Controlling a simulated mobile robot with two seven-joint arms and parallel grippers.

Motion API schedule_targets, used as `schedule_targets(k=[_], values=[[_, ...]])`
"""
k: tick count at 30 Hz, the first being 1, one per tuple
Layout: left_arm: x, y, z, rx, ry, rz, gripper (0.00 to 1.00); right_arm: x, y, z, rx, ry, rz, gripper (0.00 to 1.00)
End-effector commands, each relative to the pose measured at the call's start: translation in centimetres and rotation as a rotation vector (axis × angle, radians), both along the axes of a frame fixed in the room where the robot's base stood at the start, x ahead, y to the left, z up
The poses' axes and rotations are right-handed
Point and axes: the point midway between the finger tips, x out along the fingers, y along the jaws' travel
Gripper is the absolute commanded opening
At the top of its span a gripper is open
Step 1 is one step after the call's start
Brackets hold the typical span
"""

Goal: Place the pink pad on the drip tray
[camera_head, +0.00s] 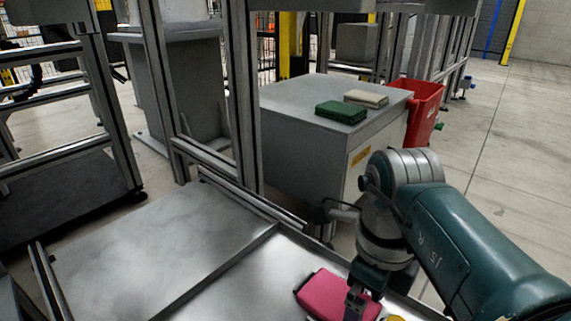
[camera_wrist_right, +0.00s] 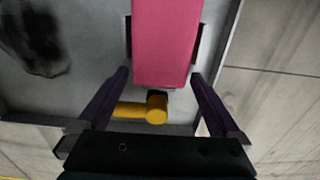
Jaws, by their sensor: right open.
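The pink pad (camera_head: 322,292) lies at the bottom of the head view, over the right part of a shallow metal tray (camera_head: 160,245), which I take for the drip tray. The pad has dark pieces at its sides. It also shows in the right wrist view (camera_wrist_right: 166,42). My right gripper (camera_head: 356,297) is at the pad's near right side in the head view. In the wrist view its open fingers (camera_wrist_right: 160,76) point to either side of the pad's near end. Contact between them cannot be told. My left gripper is out of view.
A yellow cylindrical part (camera_wrist_right: 140,110) lies by the tray edge near the pad. A grey cabinet (camera_head: 300,150) behind carries a green pad (camera_head: 341,111) and a beige pad (camera_head: 366,98). A red bin (camera_head: 424,110) stands beside it. A metal post (camera_head: 243,100) rises behind the tray.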

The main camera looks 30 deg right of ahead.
Motion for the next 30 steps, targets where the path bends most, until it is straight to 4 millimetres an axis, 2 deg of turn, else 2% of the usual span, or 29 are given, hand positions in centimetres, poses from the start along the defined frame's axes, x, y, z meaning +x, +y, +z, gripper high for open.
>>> schedule_targets(k=[1,9,15,20,30], values=[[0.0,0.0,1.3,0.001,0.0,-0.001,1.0,0.1,0.1,1.4,0.001,-0.002,0.0,1.0],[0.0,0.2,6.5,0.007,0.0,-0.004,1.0,0.1,0.1,7.4,0.002,-0.002,0.0,1.0],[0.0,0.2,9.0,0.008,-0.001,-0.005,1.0,0.1,0.1,10.6,0.002,-0.002,0.0,1.0],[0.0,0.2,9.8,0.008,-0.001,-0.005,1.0,0.0,0.1,11.6,0.0,0.0,0.001,1.0],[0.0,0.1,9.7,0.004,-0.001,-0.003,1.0,0.0,0.0,11.6,-0.001,0.0,0.0,1.0]])
